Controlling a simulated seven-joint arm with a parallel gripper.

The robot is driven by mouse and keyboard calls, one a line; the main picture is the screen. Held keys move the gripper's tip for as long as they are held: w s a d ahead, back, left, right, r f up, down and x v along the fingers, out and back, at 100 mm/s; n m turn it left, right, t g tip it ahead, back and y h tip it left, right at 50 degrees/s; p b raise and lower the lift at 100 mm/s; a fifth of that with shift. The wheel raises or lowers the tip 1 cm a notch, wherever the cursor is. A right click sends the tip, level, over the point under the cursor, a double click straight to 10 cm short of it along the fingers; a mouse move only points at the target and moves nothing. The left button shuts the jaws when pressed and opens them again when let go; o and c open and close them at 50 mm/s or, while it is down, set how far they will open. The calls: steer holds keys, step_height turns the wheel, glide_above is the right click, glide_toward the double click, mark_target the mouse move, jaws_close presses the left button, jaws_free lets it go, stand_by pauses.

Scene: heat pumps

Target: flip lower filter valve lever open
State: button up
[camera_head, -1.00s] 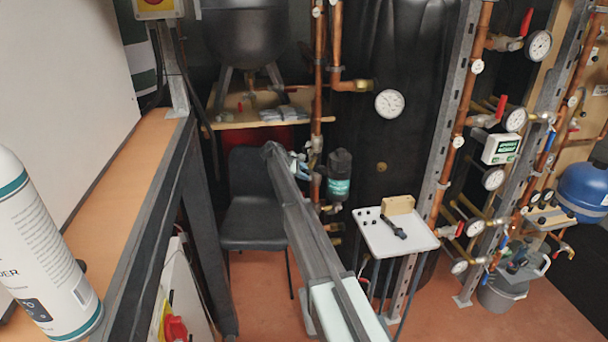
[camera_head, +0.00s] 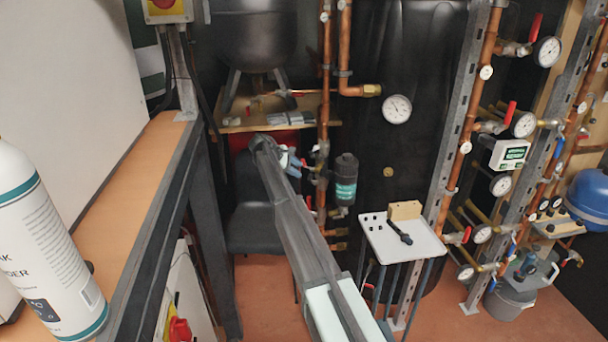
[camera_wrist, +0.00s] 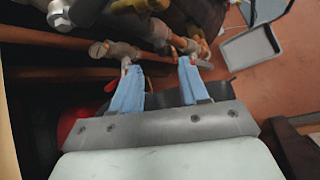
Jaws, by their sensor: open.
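The dark filter canister with a teal label (camera_head: 345,183) hangs beside the vertical copper pipe (camera_head: 324,110) in the head view. My gripper (camera_head: 298,162) is at the pipe, left of the canister, with pale blue fingers. In the wrist view my gripper (camera_wrist: 158,62) is open, its two fingers apart. A metal valve fitting (camera_wrist: 112,50) lies by the left fingertip, and another fitting (camera_wrist: 183,43) lies by the right fingertip. I cannot tell whether the fingers touch them. I cannot make out the lower valve's lever clearly; my arm and fingers cover part of this area.
A white tray stand (camera_head: 403,240) with a black-handled part is to the right of my arm. A dark chair (camera_head: 250,228) stands behind my arm. A workbench (camera_head: 125,190) with a white bottle (camera_head: 42,245) is at left. More pipes and gauges are at right.

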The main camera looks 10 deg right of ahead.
steer(key=shift+v, duration=2.25)
steer(key=shift+c, duration=0.3)
steer(key=shift+f, duration=0.2)
steer(key=shift+c, duration=0.7)
steer(key=w+f+t+y, duration=0.1)
steer(key=f, duration=0.2)
steer(key=w+a+f+t+y, duration=0.1)
steer(key=f+t, duration=0.1)
steer(key=f, duration=0.2)
steer(key=w+a+f+t+y, duration=0.1)
steer(key=f+y, duration=0.1)
steer(key=f, duration=0.2)
steer(key=shift+w+a+f, duration=0.15)
steer(key=shift+a, duration=0.05)
jaws_close()
steer(key=m+t, duration=1.6)
steer(key=m, duration=0.1)
glide_toward(310, 179)
steer(key=x, duration=0.7)
